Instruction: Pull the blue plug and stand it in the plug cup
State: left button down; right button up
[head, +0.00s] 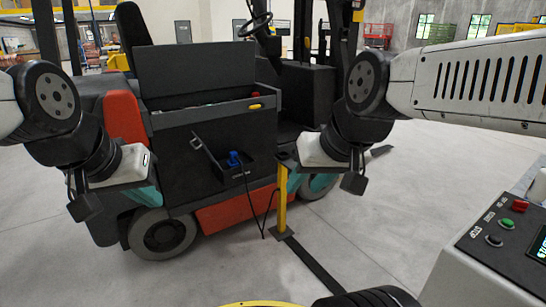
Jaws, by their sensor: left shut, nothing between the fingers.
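I cannot make out the plug cup for sure; a small dark top (287,160) sits on a yellow post (282,200) right of the plug. My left gripper (85,207) is shut and empty, well left of the plug in front of the forklift's rear. My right gripper (354,183) hangs to the right of the post, apart from the plug; its fingers show too small to tell their opening.
The forklift (195,70) fills the middle, with its wheel (163,234) below. A black cable loops near the post's foot plate (279,232). A dark strip (315,265) crosses the floor. A control panel (505,230) stands at right. Floor at lower left is clear.

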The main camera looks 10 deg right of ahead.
aim_at(233, 155)
jog(key=i+j, duration=0.2)
jog(key=i, duration=0.6)
jog(key=i+j+u, duration=0.1)
jog(key=i, duration=0.75)
jog(key=i+j, duration=0.2)
jog(key=i, duration=0.6)
